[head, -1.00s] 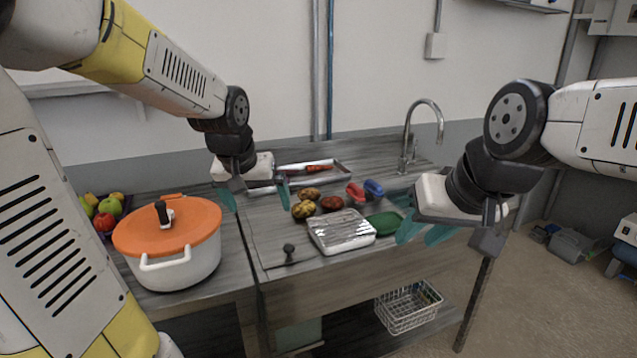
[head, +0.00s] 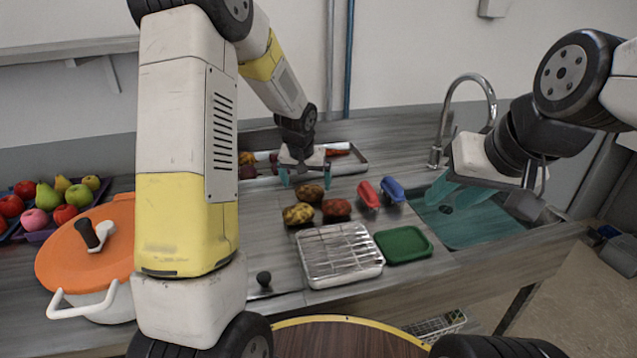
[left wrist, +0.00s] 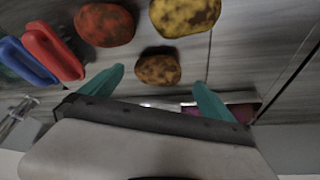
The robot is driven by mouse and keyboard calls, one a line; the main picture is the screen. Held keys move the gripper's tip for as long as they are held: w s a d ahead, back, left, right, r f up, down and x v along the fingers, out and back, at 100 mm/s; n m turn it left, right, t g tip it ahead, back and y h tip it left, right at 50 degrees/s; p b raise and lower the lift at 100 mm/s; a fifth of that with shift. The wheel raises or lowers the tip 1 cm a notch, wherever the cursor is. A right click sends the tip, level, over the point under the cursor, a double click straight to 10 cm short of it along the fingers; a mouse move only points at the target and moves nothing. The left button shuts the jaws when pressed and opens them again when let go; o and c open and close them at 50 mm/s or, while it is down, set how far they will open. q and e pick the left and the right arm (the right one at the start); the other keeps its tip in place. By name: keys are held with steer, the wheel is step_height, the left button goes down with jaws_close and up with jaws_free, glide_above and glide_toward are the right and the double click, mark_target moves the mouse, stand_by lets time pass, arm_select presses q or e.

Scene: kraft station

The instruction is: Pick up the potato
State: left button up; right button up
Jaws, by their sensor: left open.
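Three potato-like lumps lie together on the grey counter: a mottled yellow one (head: 298,214), a brown-yellow one (head: 311,193) and a reddish one (head: 336,208). The left wrist view also shows the yellow one (left wrist: 185,17), the brown-yellow one (left wrist: 158,68) and the reddish one (left wrist: 104,24). My left gripper (head: 305,176) is open and empty, just behind the lumps. In the left wrist view the brown-yellow lump lies between and beyond its teal fingertips (left wrist: 159,78), apart from them. My right gripper (head: 456,193) is open and empty over the sink.
A metal tray (head: 352,165) is behind. An orange-lidded pot (head: 85,245) stands left, the sink (head: 470,230) right.

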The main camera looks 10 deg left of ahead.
mark_target(309, 188)
arm_select(q)
steer(key=x, duration=0.5)
steer(key=shift+w+d, duration=0.2)
steer(key=shift+c, duration=0.4)
